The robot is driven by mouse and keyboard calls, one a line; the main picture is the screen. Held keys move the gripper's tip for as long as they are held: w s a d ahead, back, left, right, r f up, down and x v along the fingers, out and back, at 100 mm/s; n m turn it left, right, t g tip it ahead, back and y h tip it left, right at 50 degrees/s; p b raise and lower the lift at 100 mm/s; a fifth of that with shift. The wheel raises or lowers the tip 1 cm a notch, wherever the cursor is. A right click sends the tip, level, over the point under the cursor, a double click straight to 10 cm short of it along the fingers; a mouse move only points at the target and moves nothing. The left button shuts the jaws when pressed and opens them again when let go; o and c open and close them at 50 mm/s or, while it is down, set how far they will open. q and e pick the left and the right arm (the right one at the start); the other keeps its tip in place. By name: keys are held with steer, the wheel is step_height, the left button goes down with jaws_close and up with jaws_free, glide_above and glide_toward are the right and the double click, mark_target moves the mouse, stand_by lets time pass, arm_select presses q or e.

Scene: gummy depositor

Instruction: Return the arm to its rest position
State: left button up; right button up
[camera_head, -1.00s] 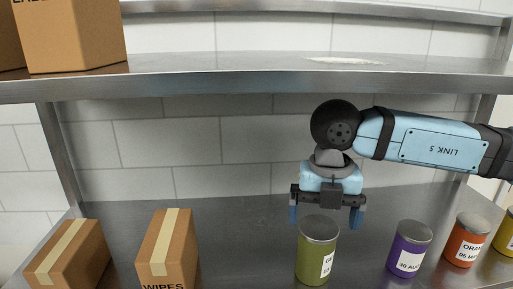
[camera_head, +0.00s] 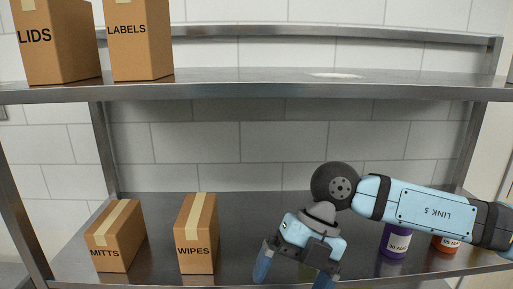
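My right arm comes in from the right over the lower shelf (camera_head: 240,240). Its gripper (camera_head: 294,276) hangs low near the shelf's front edge, tilted, with its two blue fingers spread apart. I see nothing between them. A purple can (camera_head: 394,241) with a white label stands under the arm, partly covered by it. An orange-red can (camera_head: 445,243) stands to its right, also partly covered. The green can is not visible; I cannot tell whether the gripper hides it. My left gripper is not in view.
On the lower shelf stand a MITTS box (camera_head: 116,238) and a WIPES box (camera_head: 197,235), left of the gripper. The upper shelf (camera_head: 300,80) holds a LIDS box (camera_head: 57,45) and a LABELS box (camera_head: 139,42). Bare shelf lies between the WIPES box and the gripper.

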steer(key=s+a+r+g+y+p, duration=0.25)
steer(key=s+a+g+y, duration=0.25)
steer(key=a+y, duration=0.5)
steer(key=w+d+f+m+t+p, duration=0.1)
steer(key=w+d+f+m+t, duration=0.4)
steer(key=m+t, duration=0.75)
steer(key=w+d+f+m+t, duration=0.3)
steer(key=d+f+m+t, duration=0.25)
steer(key=m+t, duration=0.7)
steer(key=s+d+f+m+g+h, duration=0.1)
steer(key=s+d+f+h, duration=0.3)
steer(key=f, duration=0.5)
steer(key=s+d+f+m+g+h+p, duration=0.1)
steer(key=s+d+f+m+h, duration=0.3)
steer(key=f, duration=0.5)
steer(key=s+d+f+m+g+h+p, duration=0.1)
steer(key=s+d+f+m+g+h, duration=0.2)
steer(key=s+d+f, duration=0.2)
steer(key=s+f, duration=0.3)
steer(key=shift+d+f+h, duration=0.35)
steer(key=shift+f+h, duration=0.05)
